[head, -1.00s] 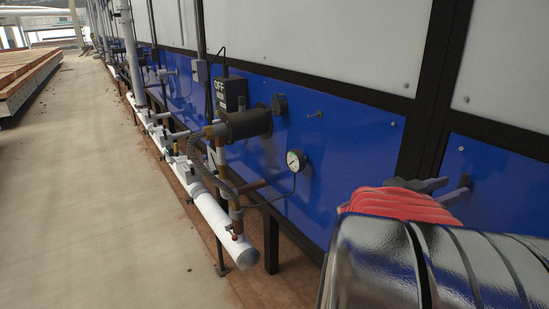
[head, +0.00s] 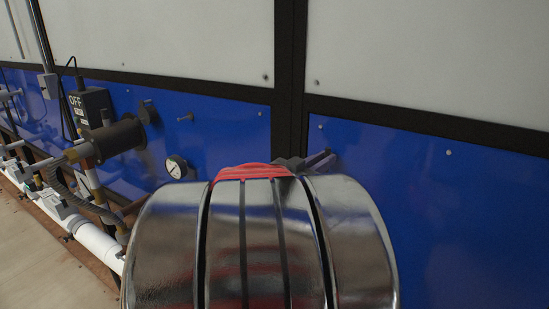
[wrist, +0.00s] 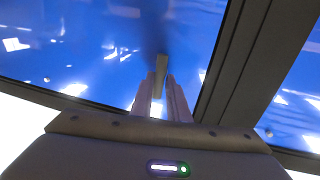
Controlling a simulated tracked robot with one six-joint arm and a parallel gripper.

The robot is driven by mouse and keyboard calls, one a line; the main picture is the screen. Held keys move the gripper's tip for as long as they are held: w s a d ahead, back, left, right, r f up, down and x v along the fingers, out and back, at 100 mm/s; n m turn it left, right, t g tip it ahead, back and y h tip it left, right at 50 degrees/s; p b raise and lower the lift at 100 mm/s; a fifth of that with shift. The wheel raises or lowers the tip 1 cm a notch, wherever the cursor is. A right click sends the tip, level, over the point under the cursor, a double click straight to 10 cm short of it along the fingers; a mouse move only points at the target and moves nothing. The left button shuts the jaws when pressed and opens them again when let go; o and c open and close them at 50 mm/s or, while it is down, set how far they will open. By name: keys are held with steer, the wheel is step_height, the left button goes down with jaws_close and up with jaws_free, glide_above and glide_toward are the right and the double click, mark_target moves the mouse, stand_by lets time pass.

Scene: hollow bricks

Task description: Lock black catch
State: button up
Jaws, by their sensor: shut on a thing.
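In the wrist view, my gripper (wrist: 161,88) points at a blue panel, and its two fingers are close together. A short, dull grey-brown bar (wrist: 161,66) stands between the fingertips, against the blue panel; it appears to be the catch, though it does not look clearly black in this light. My gripper is shut on it. In the head view, only part of my gripper (head: 318,159) shows past my arm, beside the black frame post. The catch itself is hidden there.
A blue panel (head: 430,205) and a black upright post (head: 290,75) stand right in front. To the left are a pressure gauge (head: 176,167), a dark cylinder (head: 118,138), an OFF box (head: 90,108) and white piping (head: 98,242). The floor (head: 45,265) is clear at lower left.

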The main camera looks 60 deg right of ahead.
jaws_close()
stand_by(0.3)
steer(key=o, duration=0.7)
jaws_free()
steer(key=shift+c, duration=0.2)
steer(key=v, duration=1.4)
steer(key=shift+d, duration=0.1)
